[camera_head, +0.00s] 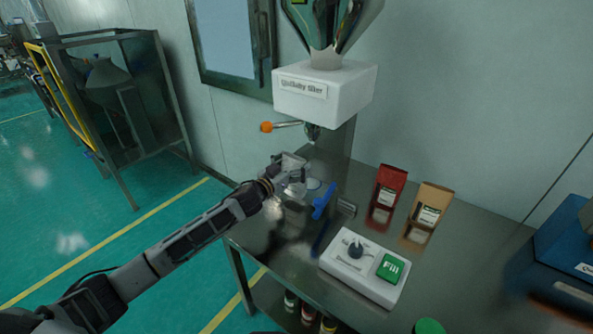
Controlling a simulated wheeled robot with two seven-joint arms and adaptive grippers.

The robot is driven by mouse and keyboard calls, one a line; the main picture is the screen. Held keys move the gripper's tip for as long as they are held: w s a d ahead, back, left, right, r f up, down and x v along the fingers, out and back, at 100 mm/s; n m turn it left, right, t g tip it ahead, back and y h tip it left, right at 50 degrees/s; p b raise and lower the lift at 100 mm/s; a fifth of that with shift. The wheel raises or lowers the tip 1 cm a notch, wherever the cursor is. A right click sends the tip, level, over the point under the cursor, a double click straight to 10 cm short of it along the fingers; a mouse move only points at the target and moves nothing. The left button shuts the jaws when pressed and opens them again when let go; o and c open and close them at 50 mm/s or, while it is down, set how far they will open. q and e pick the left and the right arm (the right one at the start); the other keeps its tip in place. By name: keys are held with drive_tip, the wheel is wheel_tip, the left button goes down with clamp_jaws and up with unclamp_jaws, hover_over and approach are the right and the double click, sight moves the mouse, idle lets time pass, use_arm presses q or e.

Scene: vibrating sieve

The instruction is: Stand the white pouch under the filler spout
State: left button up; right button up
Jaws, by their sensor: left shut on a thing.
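The filler, a white labelled box (325,92) under a metal hopper, is at the top centre, with its dark spout (312,132) pointing down over the table. My left gripper (292,182) reaches in from the left, just below and left of the spout. It is shut on a pale thing, which seems to be the white pouch (291,161), small and partly hidden by the fingers. I cannot tell whether the pouch touches the table. My right gripper is not in view.
A red pouch (387,186) and a tan pouch (428,206) stand farther right. A white control box with a green Fill button (391,267) sits in front. An orange-knobbed lever (267,127) juts left below the filler.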

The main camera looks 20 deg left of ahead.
use_arm(q)
drive_tip(key=shift+w+d+r, duration=0.1)
drive_tip(key=shift+w, duration=0.3)
drive_tip(key=shift+w+d, duration=0.15)
drive_tip(key=shift+w, duration=0.2)
drive_tip(key=shift+f+b, duration=0.3)
drive_tip(key=shift+f, duration=1.55)
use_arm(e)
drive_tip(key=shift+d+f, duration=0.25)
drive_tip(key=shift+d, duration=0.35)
use_arm(q)
drive_tip(key=o, duration=1)
drive_tip(key=shift+f, duration=0.1)
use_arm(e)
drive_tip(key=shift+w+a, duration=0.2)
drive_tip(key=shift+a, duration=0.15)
